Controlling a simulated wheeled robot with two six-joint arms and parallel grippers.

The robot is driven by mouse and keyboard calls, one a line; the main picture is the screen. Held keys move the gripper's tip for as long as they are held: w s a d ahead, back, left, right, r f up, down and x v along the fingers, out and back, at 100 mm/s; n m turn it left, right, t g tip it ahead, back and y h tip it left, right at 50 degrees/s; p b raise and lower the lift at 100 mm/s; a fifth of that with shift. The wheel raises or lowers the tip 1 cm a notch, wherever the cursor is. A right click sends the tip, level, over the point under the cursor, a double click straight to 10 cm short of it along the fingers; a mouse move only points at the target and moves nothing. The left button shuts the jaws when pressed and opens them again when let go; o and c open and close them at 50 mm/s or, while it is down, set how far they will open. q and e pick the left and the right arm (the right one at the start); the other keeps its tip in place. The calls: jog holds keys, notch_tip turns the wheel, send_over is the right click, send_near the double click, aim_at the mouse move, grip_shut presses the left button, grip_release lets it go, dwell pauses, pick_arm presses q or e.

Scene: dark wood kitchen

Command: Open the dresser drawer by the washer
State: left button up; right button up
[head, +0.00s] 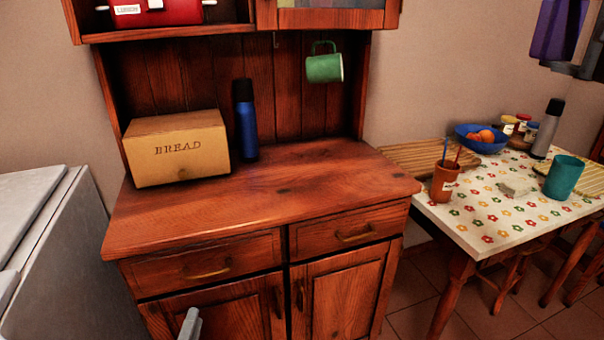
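The dresser (265,200) is reddish wood and stands in the middle of the head view. Its left drawer (170,277), on the side of the white washer (70,240), is shut and has a curved brass handle (207,271). Its right drawer (318,236) is also shut, with a similar handle (355,235). A small grey part of my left gripper (190,324) shows at the bottom edge, in front of the left cupboard door and below the left drawer's handle, apart from it. Most of it is cut off, so its opening is hidden. My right gripper is out of view.
A bread box (178,160) and a blue bottle (246,122) stand on the dresser top, and a green mug (324,66) hangs above. Two cupboard doors are below the drawers. A table (466,232) with cups and a bowl stands to the right. Tiled floor shows between.

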pick_arm(q)
jog(key=x, duration=0.9)
jog(key=shift+w, duration=0.4)
jog(key=shift+c, duration=0.3)
grip_shut()
